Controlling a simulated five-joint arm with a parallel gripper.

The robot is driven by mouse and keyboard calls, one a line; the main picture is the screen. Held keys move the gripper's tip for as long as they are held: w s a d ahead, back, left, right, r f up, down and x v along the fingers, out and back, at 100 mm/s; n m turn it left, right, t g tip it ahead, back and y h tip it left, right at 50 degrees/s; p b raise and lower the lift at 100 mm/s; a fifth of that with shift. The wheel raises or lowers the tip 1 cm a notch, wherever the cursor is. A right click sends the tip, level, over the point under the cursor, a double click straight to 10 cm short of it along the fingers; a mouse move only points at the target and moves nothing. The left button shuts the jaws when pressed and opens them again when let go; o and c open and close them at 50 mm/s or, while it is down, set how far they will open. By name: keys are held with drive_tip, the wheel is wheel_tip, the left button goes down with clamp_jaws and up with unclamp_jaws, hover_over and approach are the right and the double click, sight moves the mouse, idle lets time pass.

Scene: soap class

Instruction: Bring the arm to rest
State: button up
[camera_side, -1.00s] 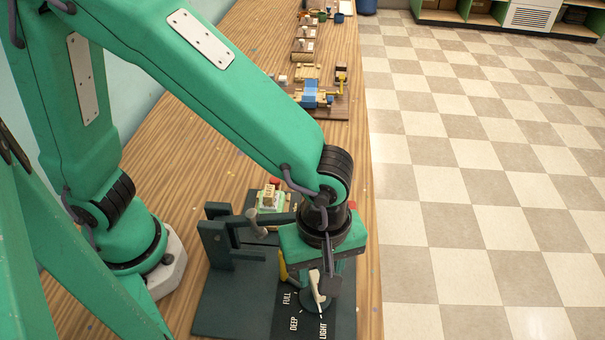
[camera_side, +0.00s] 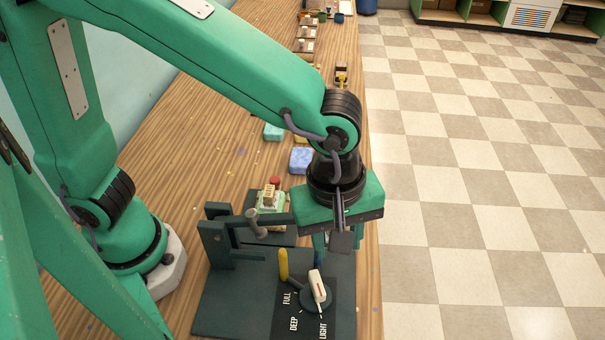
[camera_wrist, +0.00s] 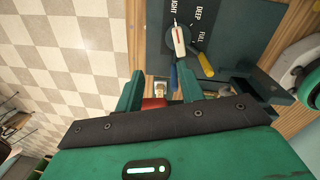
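My gripper (camera_side: 338,243) hangs over the right part of the dark green press base (camera_side: 235,300), above and behind the dial. In the wrist view my gripper (camera_wrist: 160,90) has its two green fingers apart, with no thing visibly held between them. The dial's white pointer (camera_side: 316,286) has its narrow end toward LIGHT on the black label plate; the pointer also shows in the wrist view (camera_wrist: 180,42), clear of the fingers.
A yellow handle (camera_side: 283,264) stands by the dial. Behind it is a green stand (camera_side: 268,222) with a red knob. Blue soap (camera_side: 301,160) and teal soap (camera_side: 274,133) lie farther back on the wooden bench (camera_side: 200,150). Open floor (camera_side: 480,200) lies to the right.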

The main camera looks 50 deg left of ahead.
drive_tip(key=w+a+r+m+t, duration=0.1)
drive_tip(key=w+a+r+m, duration=0.1)
drive_tip(key=a+r, duration=0.3)
drive_tip(key=w+a+r+m+t, duration=0.1)
drive_tip(key=w+a+r+m, duration=0.15)
drive_tip(key=a, duration=0.45)
drive_tip(key=s+a+m+t, duration=0.1)
drive_tip(key=s+a+m, duration=0.1)
drive_tip(key=a, duration=0.3)
drive_tip(key=s+a+m+t, duration=0.1)
drive_tip(key=s+a+m, duration=0.1)
drive_tip(key=a, duration=0.3)
drive_tip(key=s+a+r+m+t, duration=0.1)
drive_tip(key=s+a+m, duration=0.1)
drive_tip(key=a+m, duration=0.2)
drive_tip(key=shift+s+a+y, duration=0.35)
drive_tip(key=shift+a+y, duration=0.05)
drive_tip(key=shift+a, duration=0.5)
